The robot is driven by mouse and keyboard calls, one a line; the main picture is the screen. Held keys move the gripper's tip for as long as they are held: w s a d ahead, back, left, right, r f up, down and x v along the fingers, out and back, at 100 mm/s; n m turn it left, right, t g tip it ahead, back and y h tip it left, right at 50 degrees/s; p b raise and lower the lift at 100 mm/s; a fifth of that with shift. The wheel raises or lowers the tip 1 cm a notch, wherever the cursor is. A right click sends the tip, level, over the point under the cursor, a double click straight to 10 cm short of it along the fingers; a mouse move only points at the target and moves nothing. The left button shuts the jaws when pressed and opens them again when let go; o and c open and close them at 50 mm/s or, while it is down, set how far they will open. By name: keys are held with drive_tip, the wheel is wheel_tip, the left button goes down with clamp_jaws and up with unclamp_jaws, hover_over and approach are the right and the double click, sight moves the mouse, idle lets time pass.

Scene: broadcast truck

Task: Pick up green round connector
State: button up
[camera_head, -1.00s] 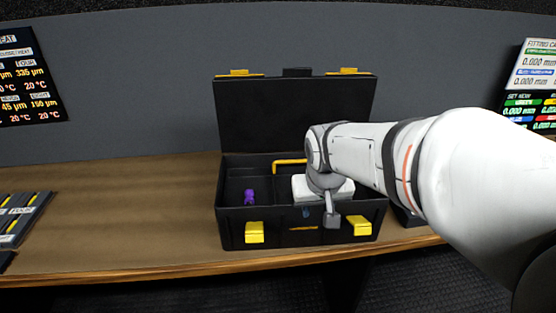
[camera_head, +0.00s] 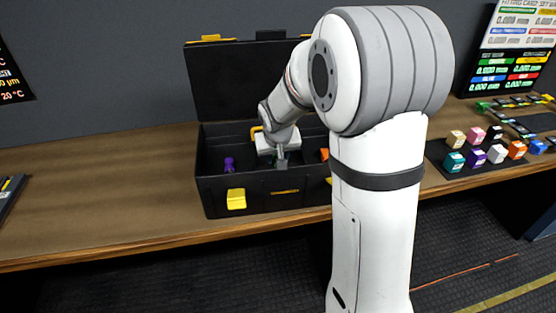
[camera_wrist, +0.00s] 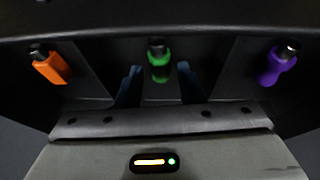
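The green round connector (camera_wrist: 159,66) has a dark tip and lies in the middle compartment of the black toolbox (camera_wrist: 95,65). In the wrist view my gripper (camera_wrist: 159,84) is open. One dark blue fingertip is on each side of the green connector, with a gap showing on both sides. In the head view my gripper (camera_head: 279,160) reaches down into the open toolbox (camera_head: 213,195), and my wrist hides most of the green connector there.
An orange connector (camera_wrist: 51,67) lies in the left compartment and a purple connector (camera_wrist: 277,65) in the right one, each behind a divider. The toolbox's raised lid (camera_head: 235,85) stands behind. A dark mat (camera_head: 470,170) with several coloured cubes is at the right.

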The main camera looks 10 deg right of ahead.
drive_tip(key=shift+x, duration=1.1)
drive_tip(key=shift+c, duration=0.5)
clamp_jaws()
